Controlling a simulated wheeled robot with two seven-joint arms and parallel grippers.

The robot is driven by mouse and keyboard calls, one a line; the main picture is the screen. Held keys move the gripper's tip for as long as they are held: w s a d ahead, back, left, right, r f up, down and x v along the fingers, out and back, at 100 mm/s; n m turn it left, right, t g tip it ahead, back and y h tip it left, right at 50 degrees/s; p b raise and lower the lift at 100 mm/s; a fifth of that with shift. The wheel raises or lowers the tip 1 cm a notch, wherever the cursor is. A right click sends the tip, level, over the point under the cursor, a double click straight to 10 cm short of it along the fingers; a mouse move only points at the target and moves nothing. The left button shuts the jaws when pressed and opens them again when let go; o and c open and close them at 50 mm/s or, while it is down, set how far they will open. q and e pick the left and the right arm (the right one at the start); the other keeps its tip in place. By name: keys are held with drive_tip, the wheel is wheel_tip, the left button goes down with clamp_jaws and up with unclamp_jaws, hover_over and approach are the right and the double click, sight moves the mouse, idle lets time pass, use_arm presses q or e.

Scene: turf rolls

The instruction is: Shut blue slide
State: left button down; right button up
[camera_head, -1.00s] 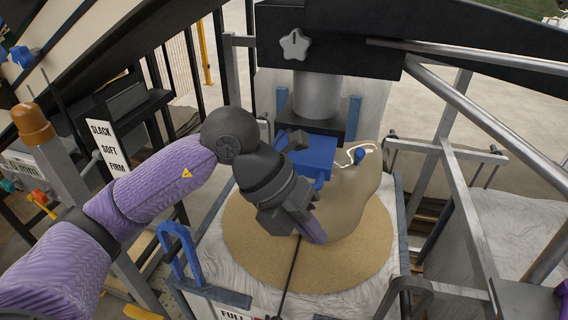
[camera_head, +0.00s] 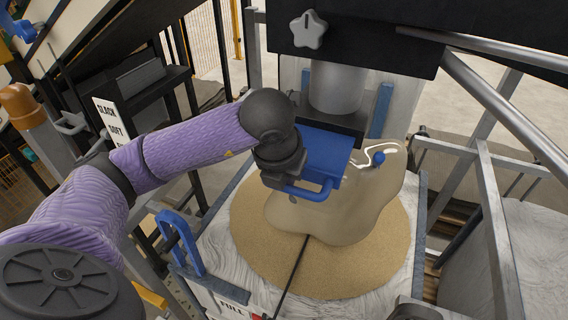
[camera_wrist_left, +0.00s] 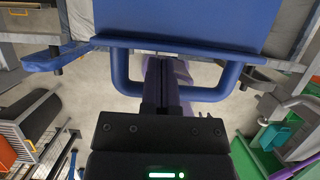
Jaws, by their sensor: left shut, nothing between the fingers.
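The blue slide (camera_head: 325,150) is a flat blue plate under the silver spout (camera_head: 335,88), sticking out toward me, with a U-shaped blue handle (camera_head: 318,191) on its front edge. In the left wrist view the slide (camera_wrist_left: 185,20) is straight ahead. The shut, empty fingers (camera_wrist_left: 160,62) cross the middle of the handle (camera_wrist_left: 122,72) and point at the plate's edge; I cannot tell whether they touch.
Below the slide, a tan heap (camera_head: 345,215) lies on a round sandy patch (camera_head: 255,245) on a white bag-like top. A blue loop handle (camera_head: 180,240) stands at left. Metal rails (camera_head: 490,220) run along the right. A blue knob (camera_head: 379,158) is right of the slide.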

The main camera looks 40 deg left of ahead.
use_arm(q)
drive_tip(key=shift+w+f, duration=0.15)
drive_tip(key=shift+f, duration=0.15)
drive_tip(key=w+a+b, duration=0.1)
drive_tip(key=w+a, duration=0.1)
drive_tip(key=w, duration=0.6)
drive_tip(key=shift+w+b, duration=0.15)
drive_tip(key=shift+b, duration=0.15)
drive_tip(key=shift+r, duration=0.15)
